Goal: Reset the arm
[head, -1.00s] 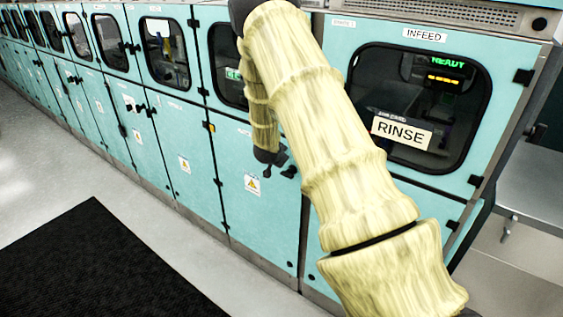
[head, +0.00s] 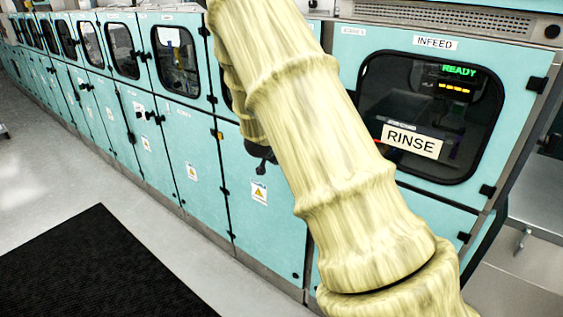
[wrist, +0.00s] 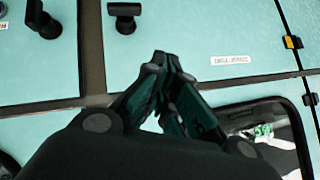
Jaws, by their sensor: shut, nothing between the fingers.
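My arm, in a pale yellow ribbed cover, crosses the middle of the head view from top to lower right. My gripper (wrist: 167,60) shows in the wrist view with its dark fingers together at the tips and nothing between them. It is in front of the teal cabinet panels (wrist: 190,25). In the head view the gripper is mostly hidden behind the arm; only a small dark part shows near the cabinet doors.
A row of teal cabinets (head: 195,150) with windows runs along the wall. The infeed window (head: 480,130) shows a green READY display and a RINSE sign (head: 411,140). A black mat (head: 95,265) lies on the grey floor (head: 40,175), which is otherwise clear.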

